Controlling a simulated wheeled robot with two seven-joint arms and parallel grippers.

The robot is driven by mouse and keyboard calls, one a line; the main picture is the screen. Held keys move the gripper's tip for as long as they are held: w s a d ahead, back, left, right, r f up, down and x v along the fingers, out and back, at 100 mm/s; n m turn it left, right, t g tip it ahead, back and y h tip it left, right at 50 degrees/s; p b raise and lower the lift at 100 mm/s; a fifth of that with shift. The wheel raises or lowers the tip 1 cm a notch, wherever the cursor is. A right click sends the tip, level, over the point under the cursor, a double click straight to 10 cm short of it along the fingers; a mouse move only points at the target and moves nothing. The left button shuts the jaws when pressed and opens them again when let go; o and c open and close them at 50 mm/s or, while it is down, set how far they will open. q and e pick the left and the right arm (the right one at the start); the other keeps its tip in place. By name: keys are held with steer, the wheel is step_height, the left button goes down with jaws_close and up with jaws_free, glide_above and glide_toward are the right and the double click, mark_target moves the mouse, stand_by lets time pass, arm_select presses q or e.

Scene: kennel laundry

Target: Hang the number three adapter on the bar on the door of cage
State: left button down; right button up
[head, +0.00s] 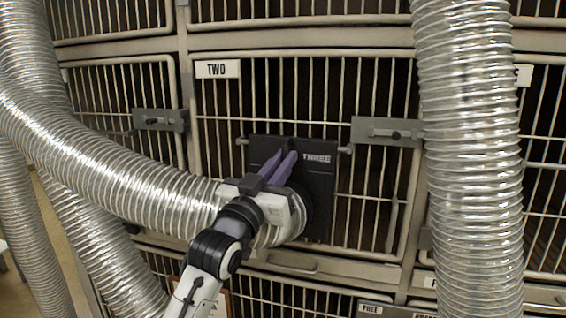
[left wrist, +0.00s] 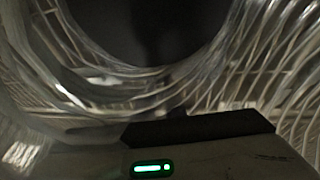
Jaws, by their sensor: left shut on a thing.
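The number three adapter (head: 318,185) is a black plate lettered THREE, with a ribbed clear hose (head: 150,172) joined to its front. It stands upright against the barred door of the cage labelled TWO (head: 217,69). Ends of the door's bar (head: 241,142) show on both sides of the plate's top; the middle is hidden behind it, so I cannot tell whether the plate is hooked on. My left gripper (head: 284,160), with purple fingers, is shut on the adapter beside the hose end. The left wrist view shows the hose's dark round end (left wrist: 150,30) close up. My right gripper is out of view.
A large ribbed hose (head: 468,150) hangs at the right, in front of the neighbouring cage. More hoses (head: 105,245) fill the left side. A metal latch (head: 385,131) sits right of the plate. The door above the plate is clear.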

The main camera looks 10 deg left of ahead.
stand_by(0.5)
arm_select(q)
steer(key=c, duration=1.7)
jaws_free()
steer(key=shift+f, duration=0.1)
steer(key=shift+c, duration=0.2)
steer(key=shift+f, duration=0.25)
steer(key=r+p+v, duration=0.1)
steer(key=p+v, duration=0.2)
steer(key=v, duration=0.9)
steer(key=shift+s+d+r, duration=0.2)
steer(key=shift+s+r, duration=0.1)
steer(key=shift+s, duration=0.4)
